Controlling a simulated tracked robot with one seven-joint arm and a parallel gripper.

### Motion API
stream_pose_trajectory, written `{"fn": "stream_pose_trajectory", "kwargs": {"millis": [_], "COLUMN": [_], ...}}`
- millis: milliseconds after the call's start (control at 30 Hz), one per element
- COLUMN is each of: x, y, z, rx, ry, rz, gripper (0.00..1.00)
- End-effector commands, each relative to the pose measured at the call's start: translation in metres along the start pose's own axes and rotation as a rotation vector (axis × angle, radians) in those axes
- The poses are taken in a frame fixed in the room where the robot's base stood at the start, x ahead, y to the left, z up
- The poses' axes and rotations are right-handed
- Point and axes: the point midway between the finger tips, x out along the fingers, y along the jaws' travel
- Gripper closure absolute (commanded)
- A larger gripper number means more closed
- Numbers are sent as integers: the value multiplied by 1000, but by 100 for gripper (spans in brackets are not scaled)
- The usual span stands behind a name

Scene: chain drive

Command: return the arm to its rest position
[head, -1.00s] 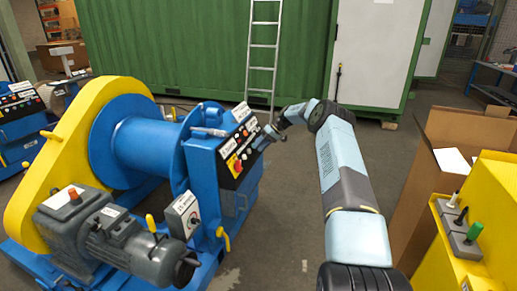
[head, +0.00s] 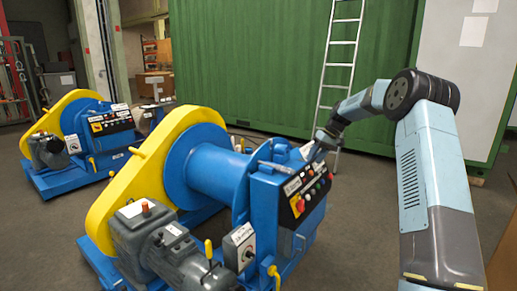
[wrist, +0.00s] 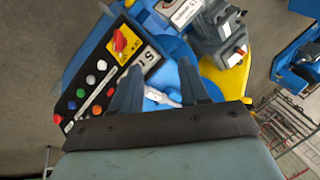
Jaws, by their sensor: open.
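My arm (head: 430,165) reaches up from the lower right in the head view, bends at a dark joint and extends left and down. My gripper (head: 318,152) is at its end, small, by the upper edge of the winch's control panel (head: 305,194). In the wrist view my gripper (wrist: 160,85) is open, its two dark fingers apart with nothing held between them. The panel (wrist: 92,92), with a red switch on yellow and several coloured buttons, lies left of the fingers. Whether the fingers touch the winch cannot be told.
The blue and yellow winch (head: 205,180) stands left of my arm. A second winch (head: 80,140) stands further back left. A ladder (head: 340,70) leans on a green container (head: 245,65) behind. Grey floor (head: 350,215) is open between the winch and my arm.

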Motion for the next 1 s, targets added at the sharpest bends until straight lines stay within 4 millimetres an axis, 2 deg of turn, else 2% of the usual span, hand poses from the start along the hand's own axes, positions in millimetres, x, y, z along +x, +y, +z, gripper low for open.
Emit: {"fn": "stream_pose_trajectory", "kwargs": {"millis": [33, 200, 467, 767, 1000], "x": [-11, -41, -83, -123, -148], "y": [-15, -54, -108, -164, -202], "z": [5, 25, 66, 127, 184], "rx": [-2, 5, 26, 60, 94], "ry": [-3, -9, -3, 25, 64], "rz": [23, 94, 200, 310, 386], "gripper": [55, 55, 55, 55, 55]}}
